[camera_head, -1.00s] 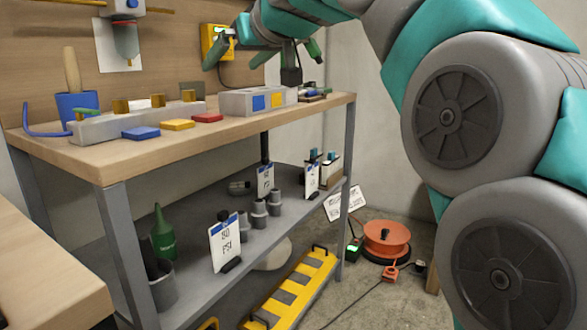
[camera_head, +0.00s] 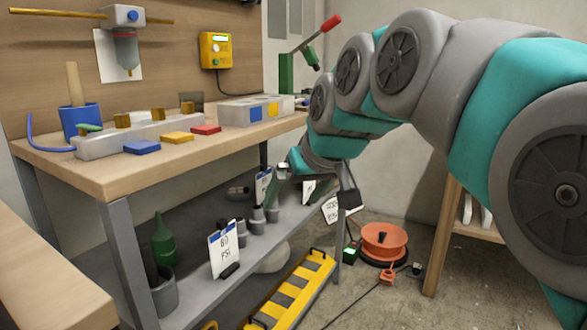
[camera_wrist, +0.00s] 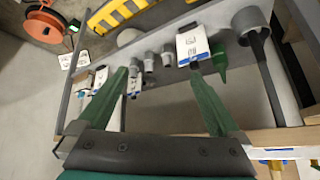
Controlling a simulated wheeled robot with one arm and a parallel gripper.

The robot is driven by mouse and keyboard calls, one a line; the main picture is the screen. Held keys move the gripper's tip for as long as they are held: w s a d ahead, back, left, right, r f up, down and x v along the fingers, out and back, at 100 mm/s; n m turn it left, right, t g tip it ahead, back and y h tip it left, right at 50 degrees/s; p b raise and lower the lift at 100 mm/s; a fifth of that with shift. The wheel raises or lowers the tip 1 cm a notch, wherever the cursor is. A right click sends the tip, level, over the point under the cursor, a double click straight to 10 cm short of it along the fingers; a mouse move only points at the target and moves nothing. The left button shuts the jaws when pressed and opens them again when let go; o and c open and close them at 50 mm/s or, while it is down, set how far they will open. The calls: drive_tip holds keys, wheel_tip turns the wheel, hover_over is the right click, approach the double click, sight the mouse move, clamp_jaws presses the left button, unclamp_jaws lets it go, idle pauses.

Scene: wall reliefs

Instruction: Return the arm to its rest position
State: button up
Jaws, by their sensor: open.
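My arm (camera_head: 420,60) reaches in from the right in the head view and bends down past the right end of the workbench (camera_head: 90,180). My gripper (camera_wrist: 158,75) is at the lower end, in front of the bench's lower shelf. In the wrist view its two green fingers stand wide apart with nothing held between them. The wrist view looks down on the lower shelf, with grey pipe fittings (camera_wrist: 150,62) and a white tag (camera_wrist: 193,44) beyond the fingers. In the head view, part of the gripper overlaps the shelf tags, and its fingertips are hard to make out.
The bench top carries a grey block (camera_head: 250,110), a blue cup (camera_head: 82,122) and coloured plates. A green lever press (camera_head: 292,75) stands at its right end. An orange reel (camera_head: 386,240) and a yellow striped ramp (camera_head: 292,290) lie on the floor. A wooden stand (camera_head: 450,225) is at right.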

drive_tip(key=s+d+f+m+g+h+p, duration=0.1)
drive_tip(key=s+d+f, duration=0.4)
drive_tip(key=s, duration=0.5)
drive_tip(key=s+d+f+m+g+h+p, duration=0.1)
drive_tip(key=s+d+f+g, duration=0.3)
drive_tip(key=s+f, duration=0.5)
drive_tip(key=s+d+f+m+g+h+p, duration=0.1)
drive_tip(key=s+d+f+m+g, duration=0.1)
drive_tip(key=s+d+f, duration=0.3)
drive_tip(key=s+f+g, duration=0.1)
drive_tip(key=s+f, duration=0.2)
drive_tip(key=s, duration=0.2)
drive_tip(key=shift+s+d+f+h+p, duration=0.3)
drive_tip(key=shift+p, duration=0.05)
